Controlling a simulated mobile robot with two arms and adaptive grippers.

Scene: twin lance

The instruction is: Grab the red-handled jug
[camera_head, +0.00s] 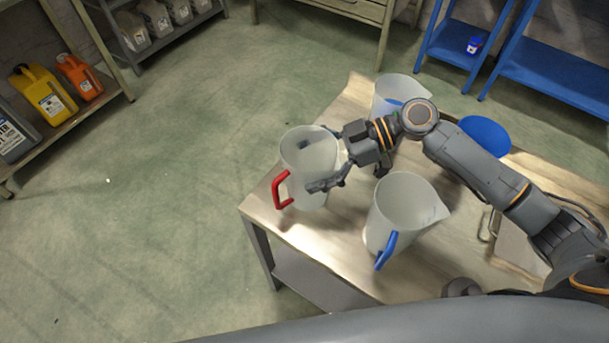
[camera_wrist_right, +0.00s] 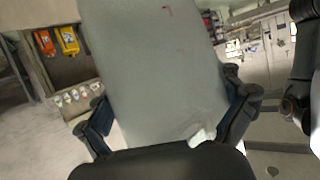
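The red-handled jug (camera_head: 305,150) is a pale translucent vessel at the table's left corner, its red handle (camera_head: 281,190) facing left, away from my right gripper. My right gripper (camera_head: 322,160) reaches it from the right, one finger on its near side and the other on its far side. In the right wrist view the jug's pale wall (camera_wrist_right: 155,70) fills the space between the spread fingers (camera_wrist_right: 168,95). The fingertips are very close to the wall; whether they press on it is unclear. My left gripper is not in view.
A blue-handled jug (camera_head: 400,205) stands right of the red-handled one, close to my right arm. Another pale jug (camera_head: 394,92) stands behind the gripper. A blue round object (camera_head: 485,136) is behind the arm. The floor left of the table (camera_head: 345,235) is clear.

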